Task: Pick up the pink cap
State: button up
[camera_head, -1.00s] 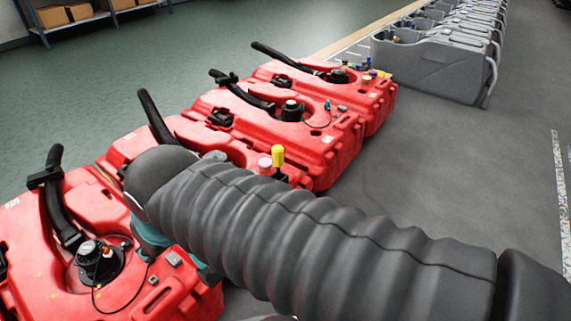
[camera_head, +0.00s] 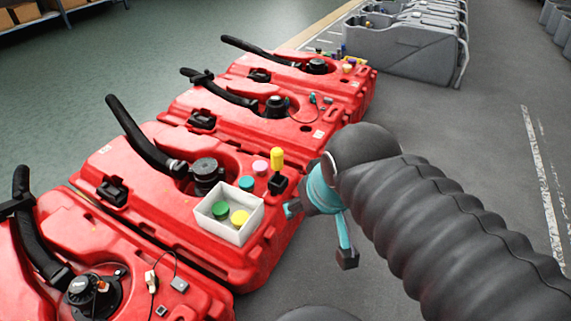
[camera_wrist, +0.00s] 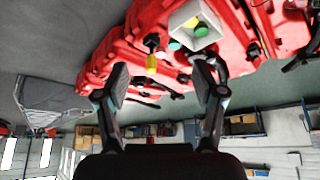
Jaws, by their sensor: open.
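My gripper (camera_head: 320,234) is open and empty, to the right of the tank's edge and apart from the cap. In the wrist view its two fingers (camera_wrist: 160,84) are spread wide with nothing between them.
A white open box (camera_head: 207,227) with a green cap (camera_head: 221,210) and a yellow cap (camera_head: 240,217) sits on the same tank. Black hoses (camera_head: 140,138) rise from the tanks. More red tanks stand in front and behind. Grey tanks (camera_head: 400,50) stand farther back. Grey floor right is clear.

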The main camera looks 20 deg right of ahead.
aim_at(259, 168)
jog(key=z, duration=1.25)
jog(key=i, duration=1.2)
jog(key=u, duration=0.65)
